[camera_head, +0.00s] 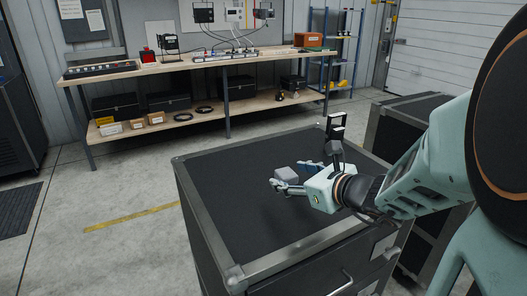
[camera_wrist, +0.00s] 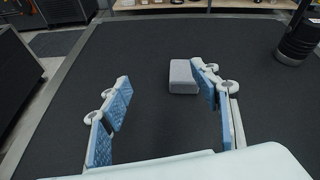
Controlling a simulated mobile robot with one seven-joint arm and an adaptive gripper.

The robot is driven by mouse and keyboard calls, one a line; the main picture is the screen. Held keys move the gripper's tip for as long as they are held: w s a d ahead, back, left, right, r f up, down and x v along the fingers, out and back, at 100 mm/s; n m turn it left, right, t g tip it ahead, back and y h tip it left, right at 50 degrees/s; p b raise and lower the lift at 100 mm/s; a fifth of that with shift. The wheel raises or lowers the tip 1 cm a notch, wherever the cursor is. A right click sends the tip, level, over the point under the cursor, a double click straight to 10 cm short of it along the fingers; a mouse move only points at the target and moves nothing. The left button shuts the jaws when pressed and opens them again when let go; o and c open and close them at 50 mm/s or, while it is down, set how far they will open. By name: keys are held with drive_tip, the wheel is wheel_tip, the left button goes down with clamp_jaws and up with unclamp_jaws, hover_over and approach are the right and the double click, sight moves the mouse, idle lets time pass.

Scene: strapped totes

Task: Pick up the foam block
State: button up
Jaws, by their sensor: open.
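The foam block (camera_wrist: 184,77) is a small light grey block lying on the black top of a case (camera_head: 222,188). In the head view the block (camera_head: 286,174) sits just beyond my gripper (camera_head: 292,177). My gripper also shows in the wrist view (camera_wrist: 165,112), with its blue-padded fingers wide apart and nothing between them. In that view the block lies ahead of the fingers, close to the right finger, which seems to overlap its right edge. I cannot tell whether they touch.
A dark cylindrical object (camera_wrist: 297,38) stands on the case top at the right in the wrist view. Another dark case (camera_head: 400,120) stands behind on the right. A workbench (camera_head: 200,62) with equipment is along the wall. The left of the case top is clear.

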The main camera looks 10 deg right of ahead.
sight(288, 175)
drive_tip(key=d+f+m, duration=0.1)
drive_tip(key=s+d+f+m+h, duration=0.1)
drive_tip(key=d+m, duration=0.1)
drive_tip(key=shift+d+f, duration=0.2)
drive_tip(key=shift+w+f+m, duration=0.2)
drive_tip(key=shift+w+m, duration=0.1)
drive_tip(key=b+x, duration=0.1)
drive_tip(key=x, duration=0.3)
drive_tip(key=shift+w, duration=0.25)
drive_tip(key=x, duration=0.2)
drive_tip(key=r+x, duration=0.1)
drive_tip(key=x, duration=0.2)
drive_tip(key=shift+w+f, duration=0.15)
drive_tip(key=shift+w, duration=0.35)
drive_tip(key=c, duration=0.8)
